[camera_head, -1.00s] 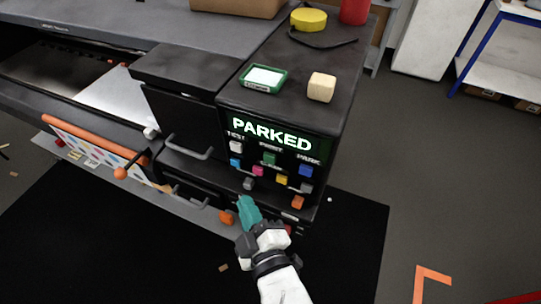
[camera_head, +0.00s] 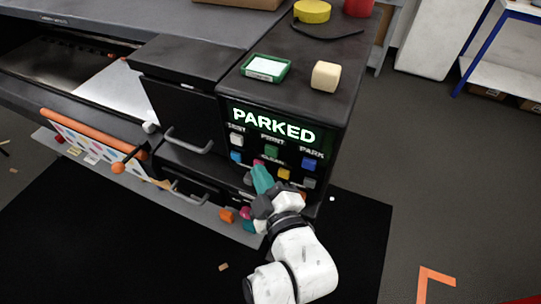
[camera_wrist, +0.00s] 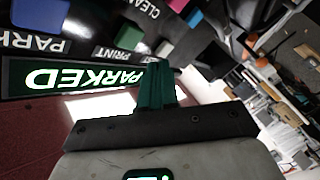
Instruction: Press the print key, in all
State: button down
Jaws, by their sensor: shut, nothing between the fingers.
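The print key (camera_head: 271,151) is the green key under the PRINT label, in the top row of the machine's dark control panel. The display (camera_head: 273,124) above it reads PARKED; it also shows upside down in the wrist view (camera_wrist: 88,78). A white key (camera_head: 237,140) is to its left and a blue key (camera_head: 309,164) to its right. My gripper (camera_head: 260,170) has teal fingers, shut and empty, in front of the panel just below and left of the print key. I cannot tell whether they touch the panel. The fingers also show in the wrist view (camera_wrist: 156,85).
Lower keys are close by: cyan (camera_head: 236,157), yellow (camera_head: 284,173) and a partly hidden pink one (camera_head: 258,162). A green tray (camera_head: 266,68) and a cream block (camera_head: 325,76) lie on top of the machine. A drawer handle (camera_head: 187,145) juts out at the left.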

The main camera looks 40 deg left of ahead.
aim_at(272, 151)
jog(key=shift+w+a+b, duration=0.25)
jog(key=shift+w+b, duration=0.3)
jog(key=shift+w, duration=0.6)
jog(key=shift+w, duration=0.1)
dwell(1.2)
jog(key=shift+w+a+b, duration=0.1)
jog(key=shift+w+b, duration=0.2)
jog(key=shift+b, duration=0.1)
jog(key=shift+w+a+b, duration=0.1)
jog(key=shift+w+b, duration=0.3)
jog(key=shift+w, duration=0.05)
dwell(0.6)
jog(key=shift+s, duration=0.1)
jog(key=shift+s+d+p, duration=0.2)
jog(key=shift+s+p, duration=0.1)
jog(key=shift+s, duration=0.5)
